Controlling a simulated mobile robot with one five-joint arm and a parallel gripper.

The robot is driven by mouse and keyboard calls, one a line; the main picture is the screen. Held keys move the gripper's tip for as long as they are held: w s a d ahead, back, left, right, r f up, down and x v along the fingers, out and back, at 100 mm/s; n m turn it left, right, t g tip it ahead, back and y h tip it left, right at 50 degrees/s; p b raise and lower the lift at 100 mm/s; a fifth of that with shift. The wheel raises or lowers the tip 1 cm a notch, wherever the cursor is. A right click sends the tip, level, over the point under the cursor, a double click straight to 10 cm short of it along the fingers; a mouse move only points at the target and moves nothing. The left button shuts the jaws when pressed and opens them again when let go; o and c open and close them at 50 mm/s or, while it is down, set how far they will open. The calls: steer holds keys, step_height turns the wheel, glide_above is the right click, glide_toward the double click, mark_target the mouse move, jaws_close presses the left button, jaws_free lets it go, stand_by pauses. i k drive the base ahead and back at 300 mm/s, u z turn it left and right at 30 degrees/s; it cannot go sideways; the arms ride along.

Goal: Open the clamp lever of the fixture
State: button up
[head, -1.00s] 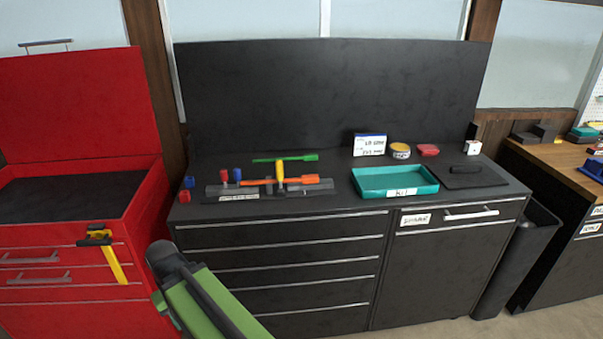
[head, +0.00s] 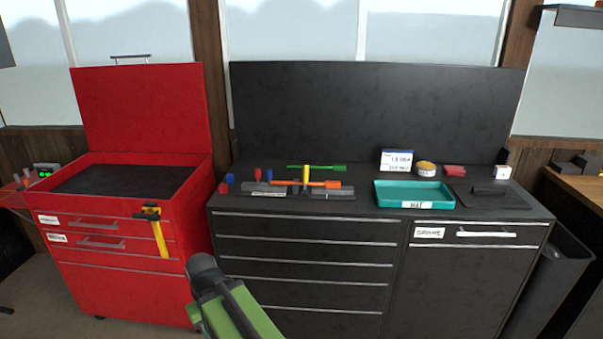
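In the head view, a low grey fixture (head: 262,187) lies on the left part of the black workbench. A yellow upright handle (head: 306,175) and an orange lever (head: 325,184) stand at its right part. A green bar (head: 316,168) lies behind them. I cannot tell which of these is the clamp lever, or how it is set. My green and black arm shows at the bottom, in front of the bench drawers and well short of the fixture. My gripper is not visible.
A teal tray (head: 413,195) stands right of the fixture. A white sign (head: 396,161), a yellow tin (head: 426,168) and a black mat (head: 489,197) are nearby. A red tool cabinet (head: 130,225) with a yellow-handled hammer (head: 157,231) stands left of the black workbench (head: 300,226).

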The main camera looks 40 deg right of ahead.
mark_target(305, 168)
steer(key=u, duration=0.05)
steer(key=i, duration=0.9)
steer(key=z, duration=0.1)
